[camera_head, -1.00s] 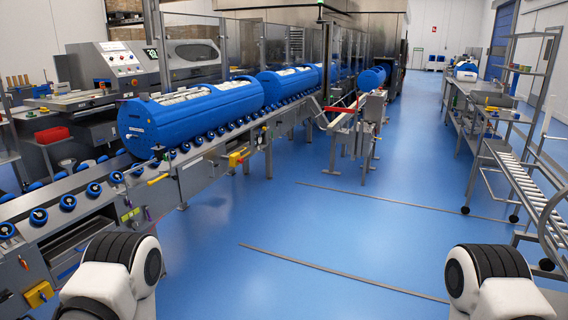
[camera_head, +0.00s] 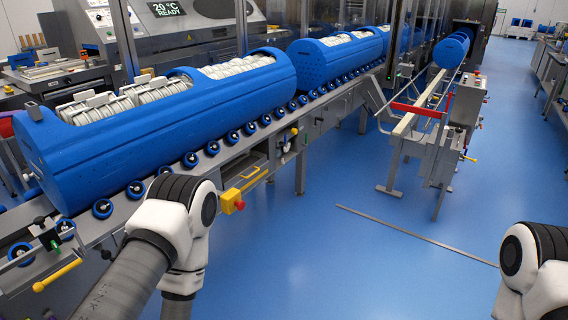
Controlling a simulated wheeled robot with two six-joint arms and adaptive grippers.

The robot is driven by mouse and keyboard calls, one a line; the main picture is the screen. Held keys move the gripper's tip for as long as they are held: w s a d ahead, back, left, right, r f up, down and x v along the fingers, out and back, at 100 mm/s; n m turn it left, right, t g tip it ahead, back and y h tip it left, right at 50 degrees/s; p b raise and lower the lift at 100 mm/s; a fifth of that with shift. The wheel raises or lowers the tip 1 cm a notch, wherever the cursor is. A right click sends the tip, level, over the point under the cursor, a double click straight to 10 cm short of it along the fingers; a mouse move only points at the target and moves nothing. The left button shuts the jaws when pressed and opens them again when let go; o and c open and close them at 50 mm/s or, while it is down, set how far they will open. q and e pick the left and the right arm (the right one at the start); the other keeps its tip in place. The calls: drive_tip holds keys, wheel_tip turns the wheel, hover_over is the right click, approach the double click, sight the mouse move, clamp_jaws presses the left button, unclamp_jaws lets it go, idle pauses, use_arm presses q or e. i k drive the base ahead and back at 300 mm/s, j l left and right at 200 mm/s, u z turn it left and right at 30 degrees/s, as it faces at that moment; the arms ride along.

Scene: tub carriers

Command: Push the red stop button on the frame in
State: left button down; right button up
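A yellow box with a small red button (camera_head: 240,205) sits on the side of the conveyor frame (camera_head: 278,150), just right of my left arm's joint. A grey control box (camera_head: 468,98) on the steel stand at right has a small red part (camera_head: 477,73) on top, too small to tell if it is a button. My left arm's white and black joint stands in front of the conveyor, and my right arm's joint is at the right edge. Neither gripper shows in the view.
Large blue tubs (camera_head: 150,140) filled with white plates lie on the roller conveyor. A yellow-handled lever (camera_head: 57,275) sticks out at lower left. A red bar (camera_head: 418,109) crosses the stand. The blue floor (camera_head: 330,260) between the arms is clear apart from a thin strip.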

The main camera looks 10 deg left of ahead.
sight(240, 205)
drive_tip(key=i, duration=1.4)
drive_tip(key=u, duration=0.05)
